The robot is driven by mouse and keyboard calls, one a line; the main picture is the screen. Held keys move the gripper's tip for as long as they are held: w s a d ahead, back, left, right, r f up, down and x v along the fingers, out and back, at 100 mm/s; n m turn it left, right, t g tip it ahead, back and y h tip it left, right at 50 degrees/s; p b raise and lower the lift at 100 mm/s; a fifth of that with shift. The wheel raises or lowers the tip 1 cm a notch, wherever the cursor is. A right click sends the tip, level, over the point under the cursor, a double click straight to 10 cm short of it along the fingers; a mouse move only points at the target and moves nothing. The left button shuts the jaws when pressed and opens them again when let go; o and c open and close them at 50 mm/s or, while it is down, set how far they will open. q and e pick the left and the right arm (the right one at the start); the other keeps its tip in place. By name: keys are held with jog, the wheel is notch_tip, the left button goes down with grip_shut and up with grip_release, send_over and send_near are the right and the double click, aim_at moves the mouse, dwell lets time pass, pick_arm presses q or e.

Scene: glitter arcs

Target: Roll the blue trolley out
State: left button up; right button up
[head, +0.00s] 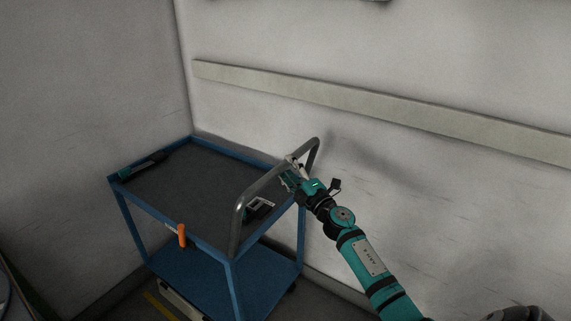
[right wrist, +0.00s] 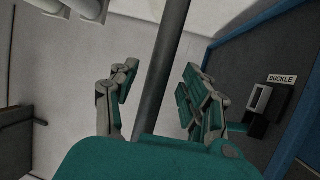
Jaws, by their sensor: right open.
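The blue trolley (head: 190,190) stands in the corner against two walls, with a dark top deck and a blue lower shelf. Its grey tubular push handle (head: 262,186) rises at the right end. My right gripper (head: 290,175) is at the upper part of this handle. In the right wrist view the handle bar (right wrist: 163,70) runs between the spread fingers of the right gripper (right wrist: 158,95), with gaps visible on both sides. The gripper is open, around the bar but not closed on it. My left gripper is not in view.
A buckle-like item (head: 259,208) with a label lies on the deck near the handle. A dark and teal tool (head: 143,166) lies at the deck's left edge. An orange piece (head: 182,236) hangs at the front rim. A pale rail (head: 370,107) runs along the back wall.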

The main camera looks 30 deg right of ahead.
jog(key=shift+w+r, duration=0.15)
jog(key=shift+w, duration=1.1)
grip_shut()
